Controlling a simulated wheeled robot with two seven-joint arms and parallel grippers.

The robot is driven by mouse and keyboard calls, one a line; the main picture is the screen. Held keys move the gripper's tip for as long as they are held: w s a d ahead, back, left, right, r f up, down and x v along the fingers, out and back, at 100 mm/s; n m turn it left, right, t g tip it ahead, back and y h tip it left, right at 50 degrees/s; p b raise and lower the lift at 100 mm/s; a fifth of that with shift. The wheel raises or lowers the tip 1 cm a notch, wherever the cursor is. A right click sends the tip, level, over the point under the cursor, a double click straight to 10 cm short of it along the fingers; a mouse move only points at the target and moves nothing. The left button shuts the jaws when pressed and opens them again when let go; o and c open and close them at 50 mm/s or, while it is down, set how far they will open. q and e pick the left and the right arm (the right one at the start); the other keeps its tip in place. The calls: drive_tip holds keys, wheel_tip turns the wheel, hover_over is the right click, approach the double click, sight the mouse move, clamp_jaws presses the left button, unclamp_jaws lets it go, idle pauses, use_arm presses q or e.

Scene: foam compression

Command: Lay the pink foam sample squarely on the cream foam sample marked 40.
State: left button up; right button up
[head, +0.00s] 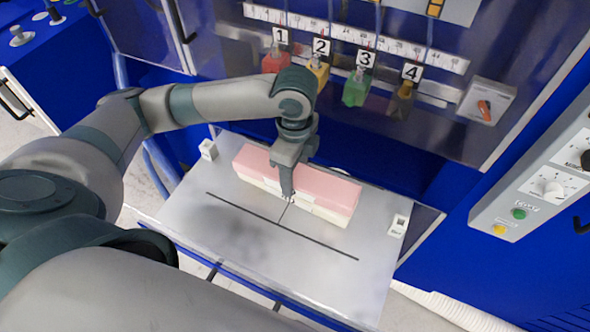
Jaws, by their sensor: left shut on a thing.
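The pink foam sample (332,185) is a long flat block lying directly over the cream foam sample (329,208). Their long sides run the same way and their ends look nearly level. I see no clear gap between them, but my gripper hides the middle of the front edge. A mark 40 cannot be read on the cream foam. My left gripper (287,194) reaches down at the middle of the stack and is shut on the pink foam. My right gripper is not in view.
The stack lies on a grey metal plate (235,235) with a black line (325,244) in front of it. Small white blocks stand at the plate's left (208,150) and right (398,225). Numbered coloured weights hang behind, with a control panel (540,185) at right.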

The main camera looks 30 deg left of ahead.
sight(296, 173)
use_arm(q)
drive_tip(key=o, duration=1)
drive_tip(key=shift+f, duration=0.1)
wheel_tip(296, 173, up, 12)
drive_tip(key=b, duration=0.2)
idle(0.5)
